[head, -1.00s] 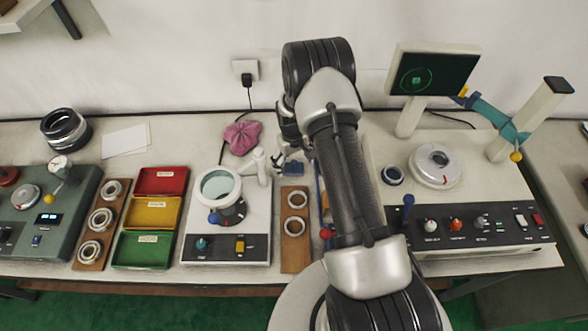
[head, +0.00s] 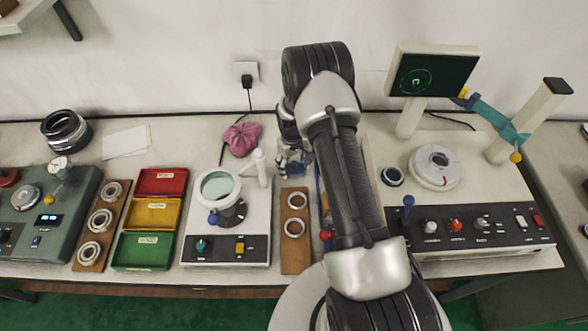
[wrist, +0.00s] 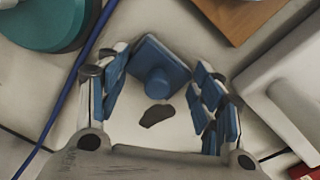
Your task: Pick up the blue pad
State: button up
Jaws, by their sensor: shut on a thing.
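The blue pad (wrist: 160,66) is a square blue block with a round knob on the face toward the camera, in the wrist view. My gripper (wrist: 160,84) is shut on it, with the blue-lined fingers at its left and right sides. The pad lies tilted between the fingertips. The pad cannot be made out clearly there.
A white magnifier unit (head: 228,250) stands left of my gripper. A wooden board (head: 295,262) with two rings lies in front of it. A white console (head: 470,250) stands at right. In the wrist view, a blue rod (wrist: 66,95) runs at left and a dark patch (wrist: 157,116) lies below the pad.

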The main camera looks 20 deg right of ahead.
aim_at(294, 163)
jog(key=shift+s+f, duration=0.15)
jog(key=shift+f, duration=0.05)
jog(key=shift+c, duration=1)
jog(key=shift+c, duration=0.2)
jog(key=shift+r, duration=0.45)
notch_tip(294, 163, up, 18)
jog(key=p, duration=0.3)
jog(key=shift+r, duration=0.65)
jog(key=shift+c, duration=1.4)
jog(key=o, duration=0.8)
jog(key=shift+c, duration=0.2)
jog(key=c, duration=0.4)
jog(key=shift+o, duration=0.2)
